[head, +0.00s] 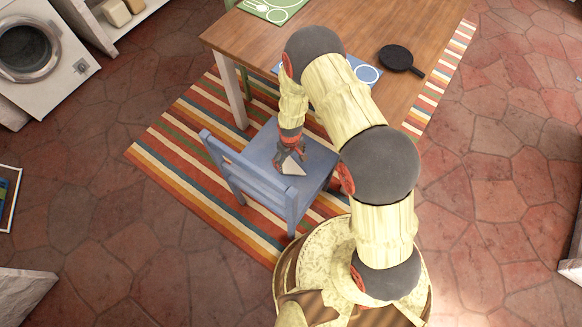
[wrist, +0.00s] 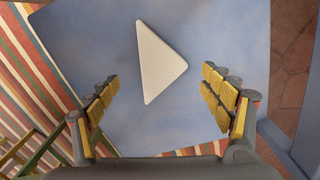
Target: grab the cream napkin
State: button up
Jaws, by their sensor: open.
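The cream napkin (wrist: 159,62) is a pale triangle on the blue chair seat (wrist: 215,40) in the wrist view. In the head view the napkin (head: 291,166) shows on the seat just below my gripper. My gripper (wrist: 162,92) is open, with yellow-padded fingers on either side in the wrist view. The napkin lies between and beyond the fingertips, apart from both. In the head view my gripper (head: 291,150) is over the chair seat, and my arm covers part of the table and chair.
The blue chair's backrest (head: 250,173) stands left of my gripper. A wooden table (head: 255,35) is behind, with a black pan (head: 396,58) and a blue placemat with a plate (head: 367,74). A striped rug (head: 180,140) lies underneath. A washing machine (head: 75,65) is at the far left.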

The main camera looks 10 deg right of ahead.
aim_at(289, 168)
jog(key=f, duration=0.1)
jog(key=f+b, duration=0.2)
jog(key=f, duration=0.1)
jog(key=shift+s+a+f, duration=0.1)
jog(key=shift+s+a, duration=0.1)
jog(key=shift+a, duration=0.15)
jog(key=shift+f, duration=0.5)
jog(key=shift+r, duration=0.1)
jog(key=c, duration=0.4)
jog(key=c, duration=0.7)
